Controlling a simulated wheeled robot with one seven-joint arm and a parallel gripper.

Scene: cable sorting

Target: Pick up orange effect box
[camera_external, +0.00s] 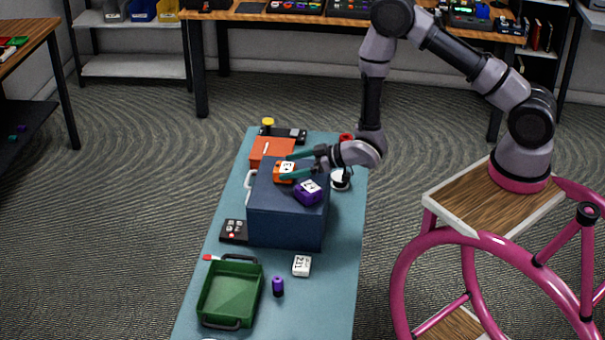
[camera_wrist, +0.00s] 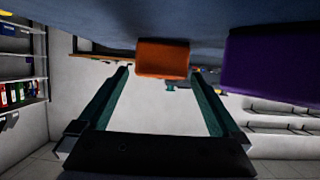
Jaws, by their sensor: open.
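The orange effect box (camera_external: 284,171) sits on top of a dark blue box (camera_external: 285,224), near its back edge. In the wrist view the orange box (camera_wrist: 162,58) shows near the top middle, between the lines of the two fingers. My gripper (camera_external: 287,166) is open, with its teal fingers reaching left on either side of the orange box. In the wrist view the fingers (camera_wrist: 160,95) are spread wide. I cannot tell whether either finger touches the box.
A purple effect box (camera_external: 308,192) stands on the blue box, close to the orange one; it also shows in the wrist view (camera_wrist: 272,67). A green tray (camera_external: 231,262), a white box (camera_external: 301,265) and a small purple cylinder (camera_external: 278,287) lie on the front of the teal table (camera_external: 340,270).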

